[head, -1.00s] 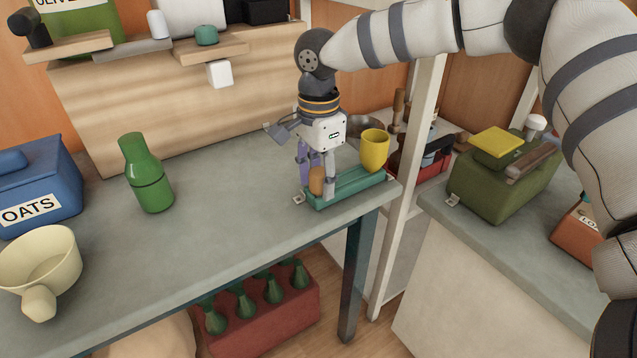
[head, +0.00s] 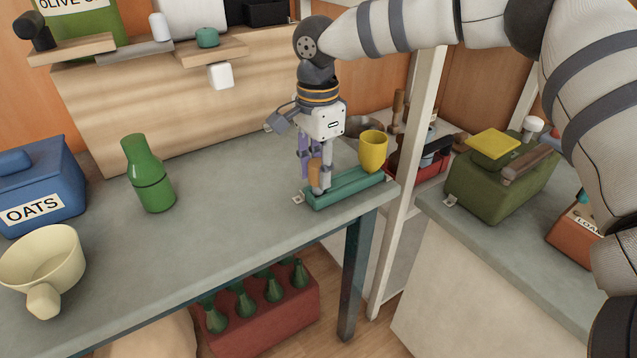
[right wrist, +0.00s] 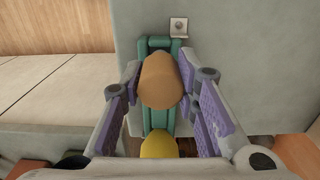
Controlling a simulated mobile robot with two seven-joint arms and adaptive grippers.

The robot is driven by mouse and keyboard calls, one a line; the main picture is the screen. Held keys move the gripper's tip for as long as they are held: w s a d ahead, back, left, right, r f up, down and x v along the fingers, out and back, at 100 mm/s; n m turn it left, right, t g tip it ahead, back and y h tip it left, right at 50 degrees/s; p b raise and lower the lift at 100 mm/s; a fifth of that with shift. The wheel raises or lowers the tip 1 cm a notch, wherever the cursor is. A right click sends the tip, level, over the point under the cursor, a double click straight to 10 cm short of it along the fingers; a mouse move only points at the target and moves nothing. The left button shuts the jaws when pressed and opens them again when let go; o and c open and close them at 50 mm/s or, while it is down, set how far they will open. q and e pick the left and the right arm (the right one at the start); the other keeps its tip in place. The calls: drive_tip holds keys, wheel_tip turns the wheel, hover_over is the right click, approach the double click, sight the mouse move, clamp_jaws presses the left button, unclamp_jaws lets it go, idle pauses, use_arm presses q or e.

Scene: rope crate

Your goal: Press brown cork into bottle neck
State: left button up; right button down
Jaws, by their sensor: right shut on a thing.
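The brown cork (head: 315,174) stands at the left end of a teal tray (head: 345,190) near the right end of the table. My right gripper (head: 318,178) points down and is shut on the cork. In the right wrist view the cork (right wrist: 161,80) sits between the two fingertips, over the teal tray (right wrist: 150,48). I cannot tell whether the cork still touches the tray. The green bottle (head: 149,175) stands upright on the table, left of the gripper. My left gripper is not in view.
A yellow cup (head: 373,150) stands at the tray's far end, close to the gripper. A blue oats box (head: 40,185) and a cream pot (head: 42,265) stand at the left. The table between bottle and tray is clear. A shelf (head: 110,50) overhangs the back.

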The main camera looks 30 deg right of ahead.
sight(318, 162)
drive_tip(key=shift+r+p, duration=0.5)
drive_tip(key=shift+r, duration=1.95)
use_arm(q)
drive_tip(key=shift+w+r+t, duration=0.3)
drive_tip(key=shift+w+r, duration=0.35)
